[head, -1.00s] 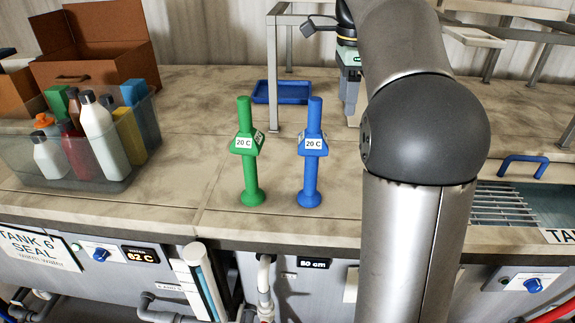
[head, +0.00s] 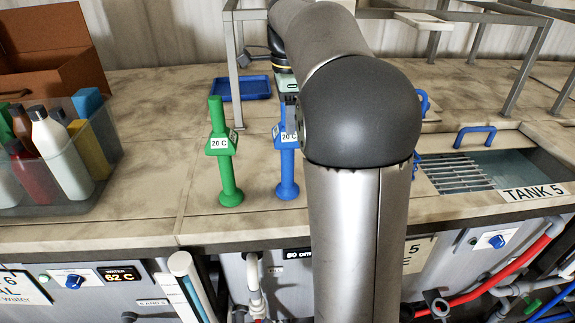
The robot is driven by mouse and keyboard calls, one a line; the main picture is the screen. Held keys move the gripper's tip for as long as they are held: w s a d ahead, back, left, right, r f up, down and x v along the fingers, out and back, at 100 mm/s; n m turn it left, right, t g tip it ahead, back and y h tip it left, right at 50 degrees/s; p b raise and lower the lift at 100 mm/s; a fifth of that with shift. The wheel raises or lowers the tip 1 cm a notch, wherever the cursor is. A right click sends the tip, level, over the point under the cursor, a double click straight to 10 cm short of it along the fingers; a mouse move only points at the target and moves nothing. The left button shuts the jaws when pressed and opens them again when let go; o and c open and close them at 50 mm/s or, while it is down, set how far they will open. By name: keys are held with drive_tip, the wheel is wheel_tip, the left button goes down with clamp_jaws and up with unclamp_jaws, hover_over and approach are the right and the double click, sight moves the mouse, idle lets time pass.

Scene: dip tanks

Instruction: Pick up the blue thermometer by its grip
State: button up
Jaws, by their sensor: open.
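The blue thermometer (head: 286,172) stands upright on the worktop, on its round foot, with a "20 C" label on its wider middle block. My arm's elbow hides part of its right side. A green thermometer (head: 226,175) of the same shape stands upright to its left, also marked "20 C". My gripper (head: 289,99) points down at the blue thermometer's upper end in the picture, partly hidden by my arm. It is open. Whether it is around the top or behind it, I cannot tell.
A clear bin (head: 103,160) of bottles stands at the left, with a brown box (head: 50,50) behind. A blue tray (head: 240,88) lies behind the thermometers near a metal frame (head: 232,60). Tank 5 (head: 520,165), with a grille and blue handle, opens at the right.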

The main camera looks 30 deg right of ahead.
clamp_jaws()
drive_tip(key=shift+f, duration=0.1)
idle(0.3)
